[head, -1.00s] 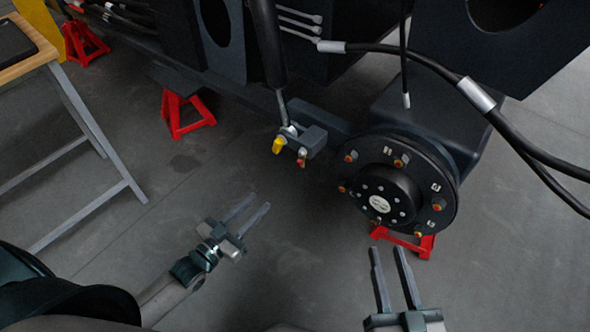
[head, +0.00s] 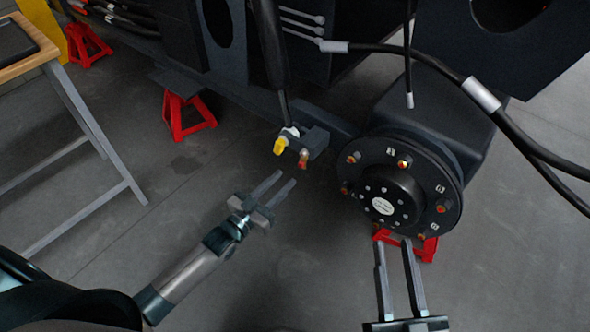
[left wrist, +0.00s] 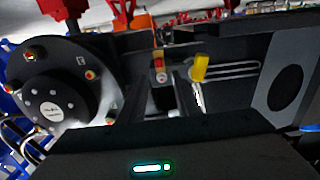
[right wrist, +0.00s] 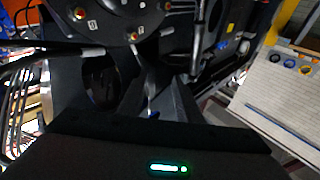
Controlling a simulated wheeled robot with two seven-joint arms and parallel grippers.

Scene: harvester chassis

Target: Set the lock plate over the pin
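A yellow part (head: 280,145) sticks out at the lower end of the cylinder rod, beside a small red and brass-coloured part (head: 303,158) on a dark bracket (head: 316,142). Both also show in the left wrist view, the yellow part (left wrist: 201,66) right of the red part (left wrist: 160,70). I cannot tell for sure which piece is the lock plate or the pin. My left gripper (head: 287,177) is open and empty, short of the bracket and below it in the head view. My right gripper (head: 393,241) is open and empty, below the wheel hub.
The round wheel hub (head: 382,205) with several studs stands right of the bracket. Black hoses (head: 440,71) hang at the right. Red stands (head: 186,115) are under the chassis. A wooden-topped table (head: 28,52) is at the left. The floor between is clear.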

